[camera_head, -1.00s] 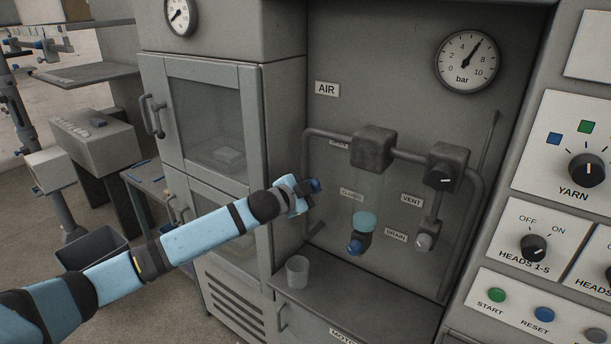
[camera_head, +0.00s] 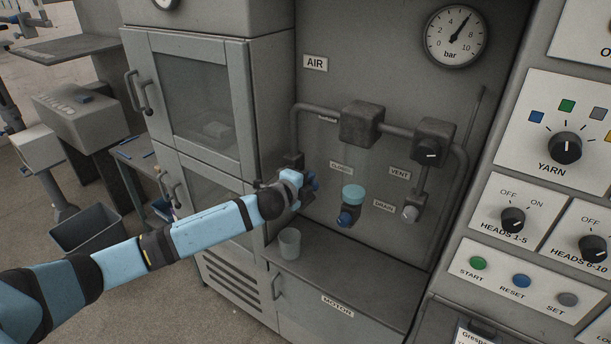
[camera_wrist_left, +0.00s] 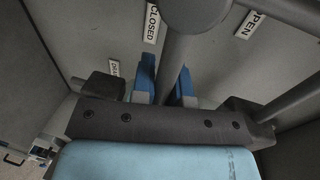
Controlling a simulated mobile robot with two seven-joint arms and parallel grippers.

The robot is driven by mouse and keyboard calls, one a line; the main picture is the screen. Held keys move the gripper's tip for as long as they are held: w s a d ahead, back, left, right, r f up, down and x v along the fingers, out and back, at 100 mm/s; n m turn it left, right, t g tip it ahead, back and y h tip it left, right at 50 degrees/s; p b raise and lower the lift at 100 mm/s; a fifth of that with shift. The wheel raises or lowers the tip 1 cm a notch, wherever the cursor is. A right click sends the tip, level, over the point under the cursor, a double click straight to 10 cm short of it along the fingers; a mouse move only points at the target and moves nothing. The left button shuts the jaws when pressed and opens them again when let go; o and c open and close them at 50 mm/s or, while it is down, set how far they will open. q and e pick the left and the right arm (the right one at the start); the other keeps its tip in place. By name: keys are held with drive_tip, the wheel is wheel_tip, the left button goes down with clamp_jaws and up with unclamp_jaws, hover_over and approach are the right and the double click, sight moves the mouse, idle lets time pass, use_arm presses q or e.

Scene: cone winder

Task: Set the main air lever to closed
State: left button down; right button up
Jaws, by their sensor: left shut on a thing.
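The main air lever (camera_wrist_left: 172,68) is a grey bar running from a round grey valve body (camera_wrist_left: 195,14) in the left wrist view. My left gripper (camera_head: 312,183) is shut on this bar, with one blue finger on each side; the fingers also show in the left wrist view (camera_wrist_left: 166,88). In the left wrist view the CLOSED label (camera_wrist_left: 152,22) is left of the lever and the OPEN label (camera_wrist_left: 251,23) is to the right. In the head view my gripper hides the lever, just left of and below the CLOSED label (camera_head: 341,168). My right gripper is not in view.
A regulator with a pale blue bowl (camera_head: 353,195) hangs right of my gripper. A grey cabinet (camera_head: 215,105) is to the left. The gauge (camera_head: 456,36) reads about 6 bar.

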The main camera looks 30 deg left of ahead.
use_arm(q)
drive_tip(key=shift+d+f, duration=0.1)
drive_tip(key=shift+d, duration=0.15)
drive_tip(key=c, duration=1.2)
unclamp_jaws()
drive_tip(key=shift+o, duration=0.9)
drive_tip(key=shift+d, duration=0.25)
drive_tip(key=b+v, duration=0.2)
drive_tip(key=v, duration=1.1)
drive_tip(key=shift+s, duration=0.4)
drive_tip(key=s+d+f+n+g, duration=0.1)
drive_tip(key=s+d+f+n, duration=0.4)
drive_tip(key=s+f, duration=0.3)
drive_tip(key=s+d+f+n+g+h+p, duration=0.1)
drive_tip(key=s+d+f+n+g, duration=0.1)
drive_tip(key=s+d+f+n, duration=0.3)
drive_tip(key=s+d+f+n+g, duration=0.1)
drive_tip(key=s+d+f+n, duration=0.4)
drive_tip(key=s+f, duration=0.6)
drive_tip(key=shift+s+d+f+n+g+h+p, duration=0.3)
drive_tip(key=shift+s+f+n+g+h+p, duration=0.1)
drive_tip(key=shift+f, duration=0.45)
